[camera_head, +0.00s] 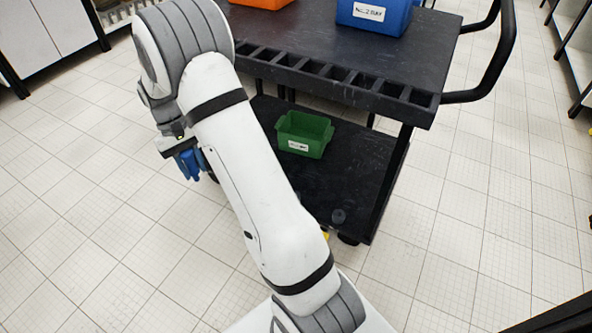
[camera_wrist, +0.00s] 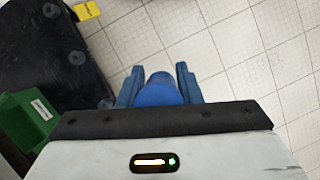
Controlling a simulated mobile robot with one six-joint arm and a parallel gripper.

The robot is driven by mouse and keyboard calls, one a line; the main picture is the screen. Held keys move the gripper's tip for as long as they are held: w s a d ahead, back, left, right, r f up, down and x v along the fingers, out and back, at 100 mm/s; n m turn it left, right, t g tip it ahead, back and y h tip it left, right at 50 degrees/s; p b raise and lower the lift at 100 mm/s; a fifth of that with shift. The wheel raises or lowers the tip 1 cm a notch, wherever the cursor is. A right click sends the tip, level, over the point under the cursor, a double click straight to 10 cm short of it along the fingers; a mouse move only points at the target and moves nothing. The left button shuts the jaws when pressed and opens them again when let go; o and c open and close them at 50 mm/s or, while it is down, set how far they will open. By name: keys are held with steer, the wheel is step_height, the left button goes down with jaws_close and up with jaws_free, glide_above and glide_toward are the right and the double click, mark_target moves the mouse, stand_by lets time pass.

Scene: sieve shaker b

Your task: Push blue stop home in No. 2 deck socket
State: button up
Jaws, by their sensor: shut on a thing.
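My gripper (camera_wrist: 158,86) is shut on the blue stop (camera_wrist: 158,92), a rounded blue piece between the two blue fingers in the wrist view. In the head view my gripper (camera_head: 190,163) hangs at the left of the cart, over open floor, and the stop cannot be told apart from the blue fingers there. The No. 2 deck socket is not seen in either view.
A black cart (camera_head: 420,62) carries a blue bin (camera_head: 372,14) and an orange bin (camera_head: 262,3) on top. A green bin (camera_head: 304,134) sits on its lower shelf (camera_head: 330,185). A yellow tag (camera_wrist: 87,11) shows beside the shelf. White cabinets stand at the upper left. Tiled floor lies clear around.

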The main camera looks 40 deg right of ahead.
steer(key=d+f+n+h+p, duration=0.1)
steer(key=d+f+n, duration=0.35)
steer(key=d, duration=0.65)
steer(key=d+f+n+h+p, duration=0.1)
steer(key=d+f+n+h, duration=0.3)
steer(key=d, duration=0.6)
steer(key=s+d+f+n+t, duration=0.2)
steer(key=d+f+n, duration=0.3)
steer(key=f, duration=0.1)
steer(key=s+d+f+n+t+p, duration=0.1)
steer(key=d+f+n+t, duration=0.2)
steer(key=d+f+n, duration=0.2)
steer(key=shift+s+d+f+n+y, duration=0.25)
steer(key=shift+s+f+n+y, duration=0.15)
steer(key=shift+f, duration=0.5)
step_height(320, 180, down, 6)
steer(key=b, duration=0.5)
steer(key=shift+w+r, duration=0.1)
steer(key=shift+d+f+b, duration=0.1)
steer(key=shift+f+b, duration=1.9)
steer(key=shift+b, duration=0.4)
steer(key=o, duration=1.1)
steer(key=shift+r, duration=0.1)
